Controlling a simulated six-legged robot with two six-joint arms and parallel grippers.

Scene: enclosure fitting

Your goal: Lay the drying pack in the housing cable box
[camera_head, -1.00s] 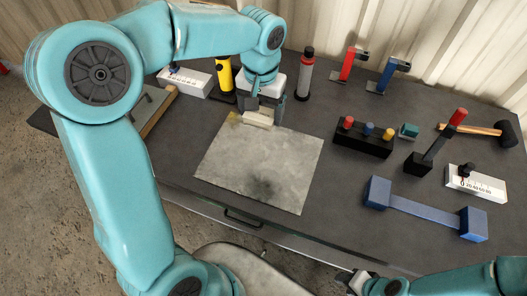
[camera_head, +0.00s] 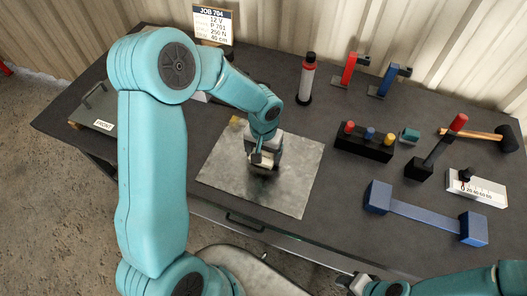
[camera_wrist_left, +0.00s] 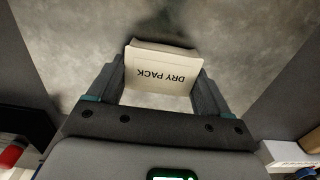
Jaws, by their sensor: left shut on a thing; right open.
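The drying pack (camera_wrist_left: 160,72), a pale block lettered DRY PACK, sits between the fingers of my left gripper (camera_wrist_left: 158,88) in the left wrist view. My left gripper (camera_head: 263,158) is shut on it over the middle of the grey mat in the head view. Its height above the mat is hard to tell. My right gripper (camera_head: 352,282) is open and empty at the bottom edge, off the table's front. No cable box can be made out clearly; a grey panel marked FRONT (camera_head: 103,125) with a handle lies at the far left.
The grey mat (camera_head: 215,165) is otherwise mostly bare, with a small yellow piece at its far left corner. A red-and-grey bottle (camera_head: 307,78), red and blue clamps, a black block with coloured knobs (camera_head: 364,143), a lever, a mallet and a blue bar (camera_head: 425,209) stand to the right.

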